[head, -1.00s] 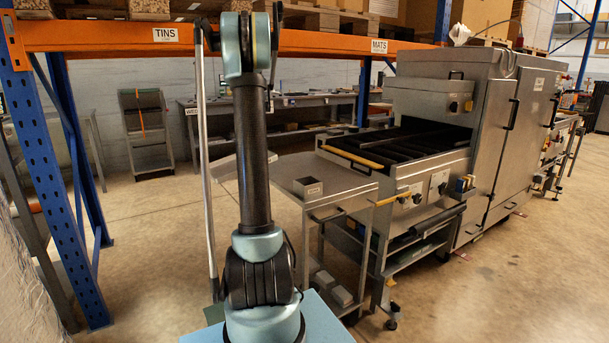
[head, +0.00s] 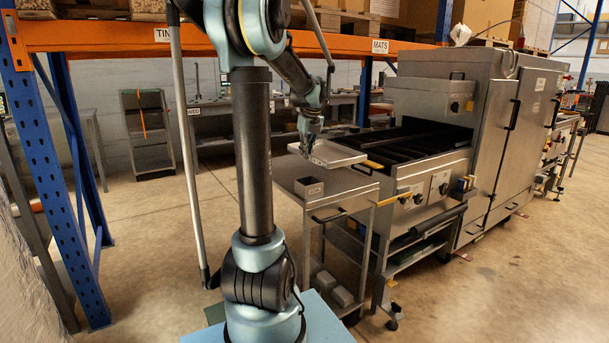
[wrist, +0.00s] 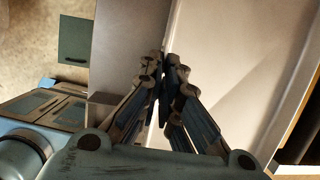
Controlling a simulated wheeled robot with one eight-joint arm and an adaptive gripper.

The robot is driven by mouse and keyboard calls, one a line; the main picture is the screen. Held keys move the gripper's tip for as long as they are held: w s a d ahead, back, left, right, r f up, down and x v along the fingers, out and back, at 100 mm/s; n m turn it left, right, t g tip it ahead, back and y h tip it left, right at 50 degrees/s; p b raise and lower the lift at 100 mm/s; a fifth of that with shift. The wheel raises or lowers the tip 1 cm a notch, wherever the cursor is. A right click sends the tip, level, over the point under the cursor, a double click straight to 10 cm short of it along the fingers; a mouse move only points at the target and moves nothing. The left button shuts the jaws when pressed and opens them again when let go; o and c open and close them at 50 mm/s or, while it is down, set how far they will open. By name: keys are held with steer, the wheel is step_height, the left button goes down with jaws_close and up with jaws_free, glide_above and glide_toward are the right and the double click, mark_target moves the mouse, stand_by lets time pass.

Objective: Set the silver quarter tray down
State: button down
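The silver quarter tray (head: 340,155) is a shallow pale metal tray. In the head view it is over the far right part of the steel trolley top (head: 290,172), beside the conveyor infeed. My gripper (head: 306,150) is at the tray's left edge, pointing down, shut on its rim. In the wrist view the fingers (wrist: 162,62) come together at the rim, and the tray's inside (wrist: 215,60) fills the right of the picture. The tray seems to hang a little above the trolley; I cannot tell whether any edge touches.
A small square metal tin (head: 309,188) stands on the trolley nearer to me. The conveyor machine (head: 425,165), with a yellow-ended bar, is close on the tray's right. The trolley's left top is bare.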

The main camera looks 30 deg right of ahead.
step_height(320, 180, down, 9)
steer(key=shift+r, duration=0.1)
stand_by(0.4)
steer(key=c, duration=1.8)
jaws_free()
steer(key=shift+r, duration=0.1)
